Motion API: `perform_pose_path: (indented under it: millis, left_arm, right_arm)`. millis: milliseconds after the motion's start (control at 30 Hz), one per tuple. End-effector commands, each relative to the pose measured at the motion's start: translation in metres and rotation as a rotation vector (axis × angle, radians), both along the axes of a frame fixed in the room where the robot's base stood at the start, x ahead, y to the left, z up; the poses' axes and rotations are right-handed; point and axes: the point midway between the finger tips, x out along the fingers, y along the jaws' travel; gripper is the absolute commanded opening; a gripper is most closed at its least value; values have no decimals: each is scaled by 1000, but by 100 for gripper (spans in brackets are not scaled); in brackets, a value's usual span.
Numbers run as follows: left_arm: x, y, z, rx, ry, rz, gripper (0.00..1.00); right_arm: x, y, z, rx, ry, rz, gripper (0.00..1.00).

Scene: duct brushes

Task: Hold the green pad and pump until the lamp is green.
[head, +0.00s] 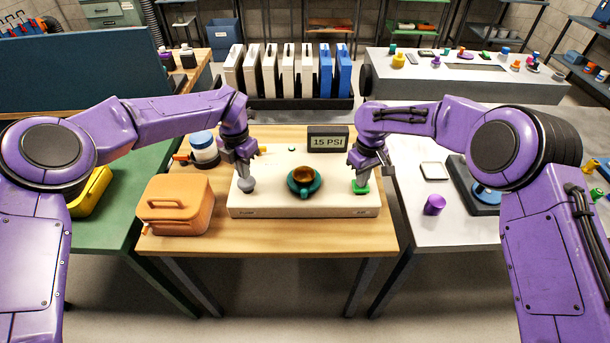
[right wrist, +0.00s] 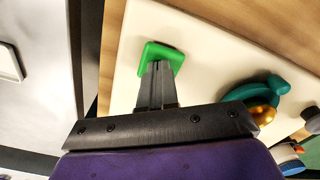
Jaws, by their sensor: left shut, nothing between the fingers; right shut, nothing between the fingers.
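A cream box (head: 305,210) on the wooden table carries the green pad (head: 361,188) at its right end and a grey rounded knob (head: 246,185), seemingly the pump, at its left. My right gripper (head: 362,178) is shut, its fingertips down at the pad; the right wrist view shows them overlapping the pad's edge (right wrist: 163,54). My left gripper (head: 245,174) is shut, pointing down right at the grey knob; I cannot tell contact from a small gap.
An orange case (head: 176,206) and a blue-lidded jar (head: 204,149) stand left. A purple cylinder (head: 434,205) stands on the right table.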

Motion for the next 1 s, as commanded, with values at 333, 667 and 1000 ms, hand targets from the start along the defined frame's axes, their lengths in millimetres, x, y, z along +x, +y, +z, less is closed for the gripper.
perform_pose_path:
  millis: [333,667,1000]
  left_arm:
    - [0,0,43,-1,-2,1,0]
    - [0,0,62,-1,0,0,0]
    - [0,0,62,-1,0,0,0]
  right_arm:
    - [0,0,0,0,0,0,0]
    - [0,0,0,0,0,0,0]
    - [1,0,18,0,-2,0,0]
